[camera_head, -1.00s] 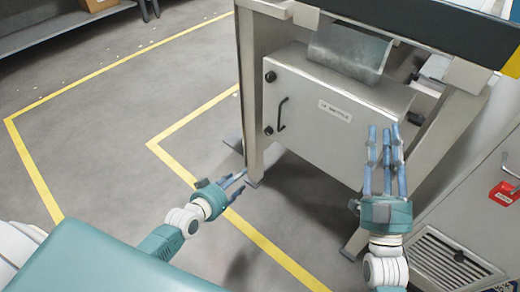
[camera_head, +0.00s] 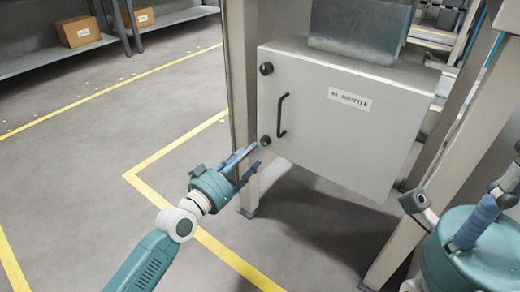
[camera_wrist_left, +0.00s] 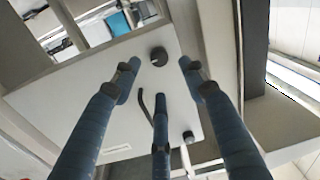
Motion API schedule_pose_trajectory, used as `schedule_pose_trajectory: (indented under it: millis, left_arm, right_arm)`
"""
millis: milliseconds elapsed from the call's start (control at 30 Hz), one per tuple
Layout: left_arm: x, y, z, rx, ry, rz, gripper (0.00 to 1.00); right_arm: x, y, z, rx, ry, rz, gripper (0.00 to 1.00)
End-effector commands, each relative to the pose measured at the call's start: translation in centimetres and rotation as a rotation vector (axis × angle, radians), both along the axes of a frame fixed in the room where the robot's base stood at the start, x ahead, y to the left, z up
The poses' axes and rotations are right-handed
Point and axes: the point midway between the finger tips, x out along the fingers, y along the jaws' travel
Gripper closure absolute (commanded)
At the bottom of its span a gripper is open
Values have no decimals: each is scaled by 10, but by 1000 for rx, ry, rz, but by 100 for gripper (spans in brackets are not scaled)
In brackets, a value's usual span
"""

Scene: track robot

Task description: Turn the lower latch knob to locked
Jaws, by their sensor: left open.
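The lower latch knob (camera_head: 265,141) is a small dark round knob at the lower left of the grey cabinet door (camera_head: 330,120). It shows larger in the left wrist view (camera_wrist_left: 158,56), dark with a small pale mark, between the spread fingertips. My left gripper (camera_head: 248,165) is open, with its blue fingers pointing at the knob from just below left. I see no clear contact. The upper latch knob (camera_head: 266,69) is at the door's upper left. My right gripper (camera_head: 462,225) is at the right edge, partly cut off, its finger state unclear.
A black handle (camera_head: 282,115) stands out between the knobs, close to the fingers. A frame leg (camera_head: 240,100) stands left of the door. A shelf with boxes (camera_head: 78,32) is at the back left. The floor on the left is clear.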

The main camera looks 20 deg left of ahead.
Motion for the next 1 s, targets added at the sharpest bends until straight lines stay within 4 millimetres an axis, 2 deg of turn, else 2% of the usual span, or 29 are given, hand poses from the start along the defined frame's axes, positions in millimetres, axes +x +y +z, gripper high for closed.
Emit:
schedule_pose_trajectory:
  millis: [100,300,500,733,767,967,1000]
  left_arm:
    - [24,-7,-2,-4,-3,1,57]
    - [52,-16,-2,-1,0,0,57]
    - [63,-20,-2,0,2,0,57]
    - [63,-20,-1,1,2,0,57]
    - [63,-20,-1,1,2,0,59]
    - [63,-20,-1,1,2,0,99]
    - [63,-20,-1,1,2,0,100]
  right_arm:
    - [-2,1,1,-1,-27,-1,72]
    - [-5,2,6,-5,-56,-3,72]
    - [-6,2,10,-6,-68,-4,72]
    - [-6,2,10,-6,-68,-4,72]
    - [-6,3,10,-6,-68,-4,72]
    - [-7,3,10,-7,-69,-4,72]
    - [-7,3,10,-7,-69,-4,72]
